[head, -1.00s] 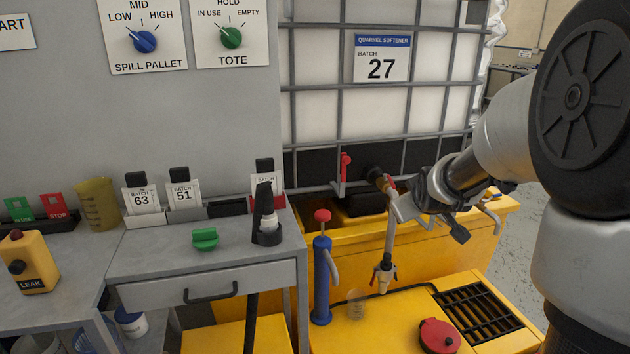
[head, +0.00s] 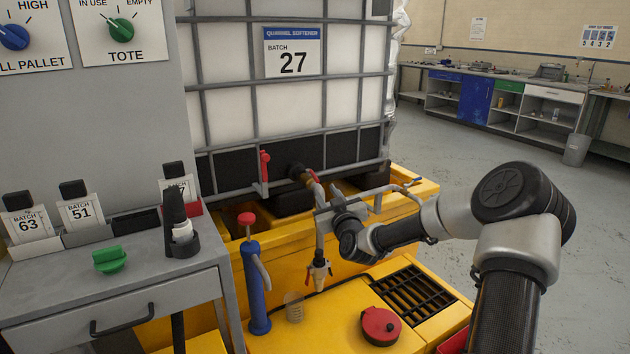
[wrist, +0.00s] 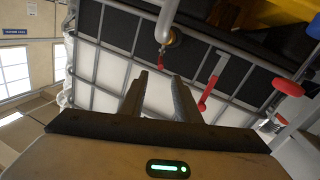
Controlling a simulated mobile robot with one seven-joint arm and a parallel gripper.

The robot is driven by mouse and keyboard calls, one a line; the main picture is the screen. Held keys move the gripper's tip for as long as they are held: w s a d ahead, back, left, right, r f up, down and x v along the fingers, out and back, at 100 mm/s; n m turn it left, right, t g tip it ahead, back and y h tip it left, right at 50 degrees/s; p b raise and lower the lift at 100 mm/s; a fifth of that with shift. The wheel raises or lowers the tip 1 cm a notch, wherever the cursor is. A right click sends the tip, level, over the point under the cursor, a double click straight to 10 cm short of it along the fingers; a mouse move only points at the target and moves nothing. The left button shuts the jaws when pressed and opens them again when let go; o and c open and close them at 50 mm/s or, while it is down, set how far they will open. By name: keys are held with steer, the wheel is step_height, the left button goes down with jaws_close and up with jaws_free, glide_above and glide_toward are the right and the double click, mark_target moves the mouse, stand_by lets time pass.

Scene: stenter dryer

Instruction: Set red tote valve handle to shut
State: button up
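A red upright handle (head: 265,166) sits on a grey bracket at the front of the tote cage (head: 225,93), left of the black and brass outlet (head: 303,175). The handle also shows in the wrist view (wrist: 207,93), upper right of my fingers. A smaller red part is at the outlet, too small to make out. My gripper (head: 325,213) is in front of the outlet pipe and right of the red handle, apart from the handle. In the wrist view my gripper (wrist: 160,78) is open, with nothing between its fingers.
A blue hand pump (head: 255,285) with a red knob stands below the handle. The outlet pipe hangs down to a brass nozzle (head: 319,276). A yellow spill pallet (head: 415,215) lies beneath, with a red cap (head: 381,326). A grey desk (head: 150,265) is at left. Floor is free at right.

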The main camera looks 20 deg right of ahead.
mark_target(311, 171)
steer(key=w, duration=0.4)
steer(key=w+b, duration=0.1)
steer(key=w, duration=0.7)
steer(key=shift+w+d+b, duration=0.15)
steer(key=shift+d+b, duration=0.2)
steer(key=shift+b, duration=0.05)
jaws_close()
